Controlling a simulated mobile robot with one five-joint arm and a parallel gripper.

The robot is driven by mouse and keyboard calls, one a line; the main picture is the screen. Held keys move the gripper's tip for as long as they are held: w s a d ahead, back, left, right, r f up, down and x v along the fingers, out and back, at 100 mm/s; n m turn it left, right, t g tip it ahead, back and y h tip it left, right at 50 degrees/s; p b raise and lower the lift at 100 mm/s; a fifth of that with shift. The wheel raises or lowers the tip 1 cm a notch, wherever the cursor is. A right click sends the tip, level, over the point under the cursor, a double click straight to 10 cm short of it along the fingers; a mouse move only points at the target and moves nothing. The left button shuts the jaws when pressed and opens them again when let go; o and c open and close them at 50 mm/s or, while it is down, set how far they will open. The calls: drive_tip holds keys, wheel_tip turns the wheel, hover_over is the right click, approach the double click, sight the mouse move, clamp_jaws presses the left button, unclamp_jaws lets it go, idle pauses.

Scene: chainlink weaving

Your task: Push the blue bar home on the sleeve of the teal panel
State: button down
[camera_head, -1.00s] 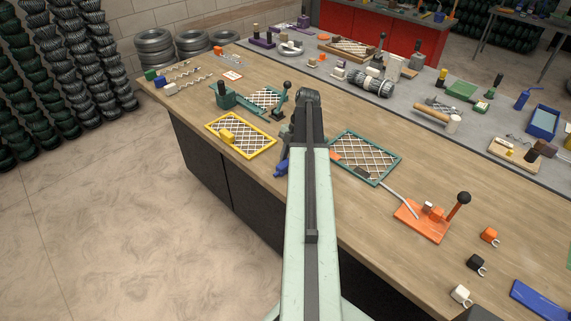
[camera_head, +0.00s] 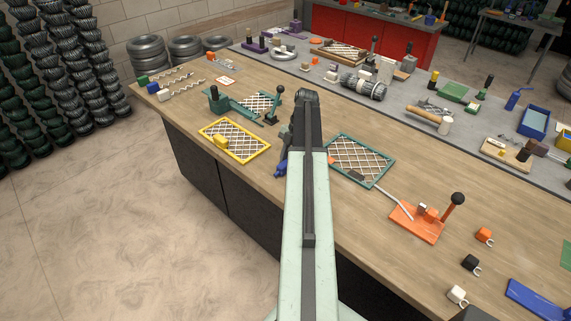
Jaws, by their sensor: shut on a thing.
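The teal panel (camera_head: 378,151), a teal frame with pale wire mesh, lies on the wooden bench right of my arm. Its left edge is partly hidden by my arm, and I cannot make out its sleeve clearly. A dark piece (camera_head: 355,175) shows at its near edge. My gripper (camera_head: 283,163) hangs at the bench's front edge, left of the panel and apart from it. It is shut on the blue bar (camera_head: 281,168), of which only a small blue part shows. The rest is hidden by my gripper and arm.
A yellow-framed panel (camera_head: 264,150) lies just left of my gripper. A teal fixture with a lever (camera_head: 279,104) stands behind. An orange lever base (camera_head: 418,225) stands right of the teal panel, with a pale rod between them. Small orange (camera_head: 484,235), black and white hooked blocks lie at the right.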

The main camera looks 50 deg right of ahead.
drive_tip(key=shift+d, duration=0.15)
drive_tip(key=c, duration=1.1)
unclamp_jaws()
drive_tip(key=shift+o, duration=0.2)
drive_tip(key=p+v, duration=0.7)
drive_tip(key=v, duration=0.1)
drive_tip(key=shift+f, duration=0.1)
